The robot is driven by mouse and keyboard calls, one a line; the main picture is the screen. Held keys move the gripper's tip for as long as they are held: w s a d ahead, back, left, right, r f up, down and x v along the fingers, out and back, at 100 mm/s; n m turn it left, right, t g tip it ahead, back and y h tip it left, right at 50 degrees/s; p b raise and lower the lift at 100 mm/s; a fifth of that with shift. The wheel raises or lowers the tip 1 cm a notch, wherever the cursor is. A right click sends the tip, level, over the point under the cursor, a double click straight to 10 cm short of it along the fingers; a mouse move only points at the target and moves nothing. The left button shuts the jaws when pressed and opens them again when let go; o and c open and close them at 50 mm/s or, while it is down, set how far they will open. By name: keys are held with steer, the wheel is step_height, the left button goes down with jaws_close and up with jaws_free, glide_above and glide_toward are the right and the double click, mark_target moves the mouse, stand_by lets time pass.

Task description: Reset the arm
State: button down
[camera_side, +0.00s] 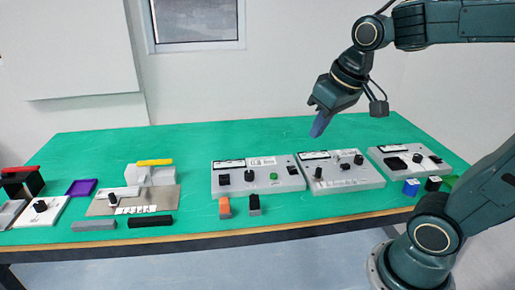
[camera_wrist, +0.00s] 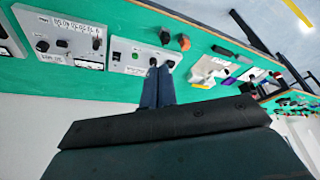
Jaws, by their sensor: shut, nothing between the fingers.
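My gripper (camera_side: 319,124) is shut and empty. In the side view it hangs in the air above the green table (camera_side: 240,144), behind and above the gap between the left and middle grey control panels. In the wrist view its two blue fingers (camera_wrist: 158,72) are together and point towards a grey panel (camera_wrist: 128,56) with a green button and dark knobs. My arm reaches in from the right, bent over the table.
Three grey panels stand in a row: left (camera_side: 257,185), middle (camera_side: 345,178) and right (camera_side: 418,168). An orange block (camera_side: 225,206) and black block (camera_side: 254,203) stand in front. A blue block (camera_side: 411,187) sits right. A purple tray (camera_side: 81,187) lies left. The table's back is clear.

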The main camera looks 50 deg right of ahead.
steer(key=s+a+f+n+t, duration=0.1)
steer(key=s+a+n, duration=0.1)
steer(key=s, duration=0.6)
steer(key=shift+a+f+y, duration=0.25)
steer(key=shift+a+y, duration=0.05)
steer(key=shift+a, duration=0.35)
